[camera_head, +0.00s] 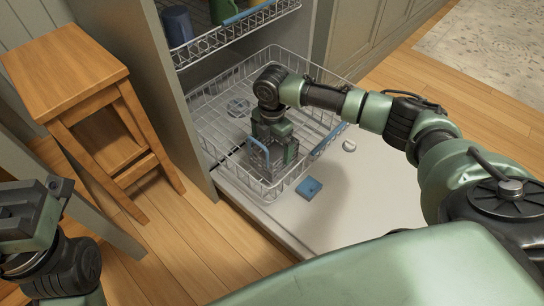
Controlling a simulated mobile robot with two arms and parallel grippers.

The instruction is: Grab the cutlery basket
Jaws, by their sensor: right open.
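The cutlery basket (258,159) is a small grey slotted basket with a blue handle. It stands in the front part of the dishwasher's lower wire rack (214,139). My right gripper (272,150) points down into the rack, right at the basket. It is open, and its body hides part of the basket. I cannot tell whether its fingers touch the basket. My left gripper (30,215) is at the lower left edge, away from the rack; its jaw state does not show clearly.
The upper rack (236,35) holds mugs and sits above the lower one. A blue square item (309,188) and a small white round item (349,145) lie on the open dishwasher door (350,205). A wooden stool (75,75) stands at the left.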

